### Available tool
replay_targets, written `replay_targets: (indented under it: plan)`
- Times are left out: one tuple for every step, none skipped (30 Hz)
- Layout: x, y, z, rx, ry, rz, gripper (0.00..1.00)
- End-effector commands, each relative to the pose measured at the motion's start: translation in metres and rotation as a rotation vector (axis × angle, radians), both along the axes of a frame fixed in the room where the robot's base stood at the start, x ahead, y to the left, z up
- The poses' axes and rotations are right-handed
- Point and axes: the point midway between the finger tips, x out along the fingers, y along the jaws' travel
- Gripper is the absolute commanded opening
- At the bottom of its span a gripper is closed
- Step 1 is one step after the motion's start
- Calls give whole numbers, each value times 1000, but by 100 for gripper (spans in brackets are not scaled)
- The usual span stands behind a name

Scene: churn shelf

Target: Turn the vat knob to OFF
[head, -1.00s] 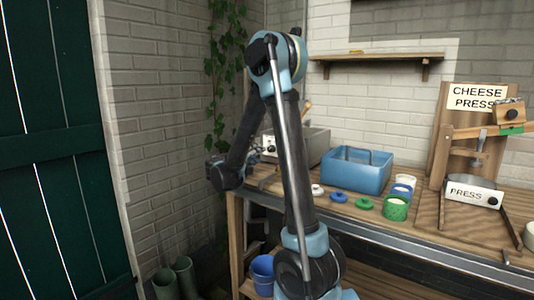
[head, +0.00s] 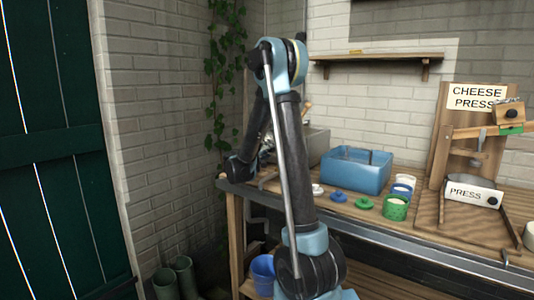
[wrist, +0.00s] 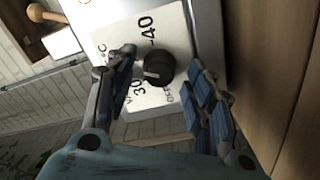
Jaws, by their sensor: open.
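The vat knob (wrist: 158,68) is a round black knob on a white dial plate (wrist: 138,42). The plate carries the marks 30 and 40 and smaller, partly hidden lettering. In the wrist view my gripper (wrist: 160,75) is open, with one blue-padded finger on each side of the knob. I cannot tell whether either finger touches it. In the head view the grey vat (head: 314,146) stands at the back left of the bench, partly behind my arm. The knob and my fingertips are hidden there.
A blue basin (head: 357,171) stands on the bench right of the vat. Several lids and tubs, including a green tub (head: 396,208), sit before it. The cheese press (head: 468,150) is farther right. A blue bucket (head: 263,272) is below the bench.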

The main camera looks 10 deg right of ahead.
Motion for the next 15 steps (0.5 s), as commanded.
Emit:
replay_targets:
  plan:
    - [0,0,0,0,0,0,42]
    - [0,0,0,0,0,0,35]
    - [0,0,0,0,0,0,26]
    - [0,0,0,0,0,0,19]
    - [0,0,0,0,0,0,12]
    - [0,1,0,1,1,0,6]
    - [0,1,0,1,1,0,6]
    - [0,1,0,1,1,0,6]
    - [0,1,0,0,0,1,6]
    - [0,1,0,0,0,1,6]
    - [0,1,0,0,2,2,6]
    - [0,2,-1,-1,3,2,5]
    - [0,2,-1,-3,5,2,5]
    - [0,2,-1,-6,8,2,5]
    - [0,2,-1,-10,13,2,5]
